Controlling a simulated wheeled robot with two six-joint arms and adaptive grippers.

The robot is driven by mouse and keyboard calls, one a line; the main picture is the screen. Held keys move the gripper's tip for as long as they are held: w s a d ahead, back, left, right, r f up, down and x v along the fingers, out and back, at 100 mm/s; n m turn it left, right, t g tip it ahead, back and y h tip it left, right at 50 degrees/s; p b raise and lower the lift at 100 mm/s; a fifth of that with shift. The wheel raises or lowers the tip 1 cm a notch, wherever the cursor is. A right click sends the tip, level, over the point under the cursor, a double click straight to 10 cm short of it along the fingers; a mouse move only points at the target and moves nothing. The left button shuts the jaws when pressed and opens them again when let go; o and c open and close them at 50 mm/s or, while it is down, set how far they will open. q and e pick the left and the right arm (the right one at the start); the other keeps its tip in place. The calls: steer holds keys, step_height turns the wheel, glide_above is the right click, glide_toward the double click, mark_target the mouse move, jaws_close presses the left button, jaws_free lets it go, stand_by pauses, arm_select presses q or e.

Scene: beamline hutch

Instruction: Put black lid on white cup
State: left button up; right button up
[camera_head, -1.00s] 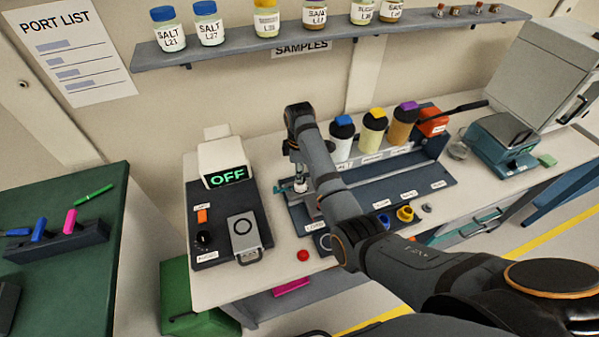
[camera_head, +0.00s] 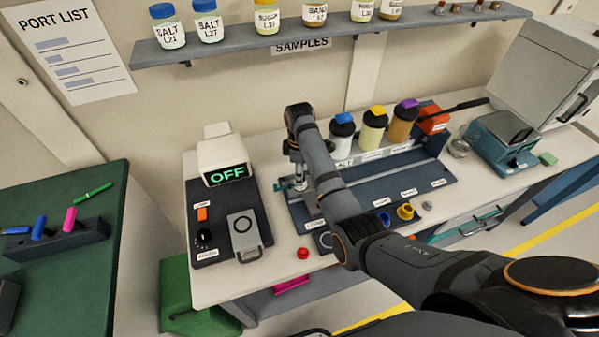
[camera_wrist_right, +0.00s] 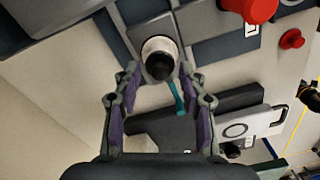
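The white cup (camera_wrist_right: 147,46) shows in the right wrist view as a pale ring on a grey base, just beyond the fingertips. A round black piece (camera_wrist_right: 160,67) covers most of its top; it looks like the black lid, but I cannot tell whether it is seated. My right gripper (camera_wrist_right: 159,72) is open, its purple-padded fingers on either side of the black piece with gaps. In the head view my right gripper (camera_head: 297,158) points down at the bench, and the cup beneath it (camera_head: 299,184) is small and partly hidden. My left gripper is not in view.
An instrument reading OFF (camera_head: 225,170) stands left of the gripper. Several jars with coloured tops, including a blue-topped one (camera_head: 342,135), stand behind my right arm. A red knob (camera_head: 303,253) lies near the front edge. A teal strip (camera_wrist_right: 175,97) shows beside the cup.

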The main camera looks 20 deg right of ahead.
step_height(320, 180, up, 8)
steer(key=shift+f, duration=0.25)
stand_by(0.5)
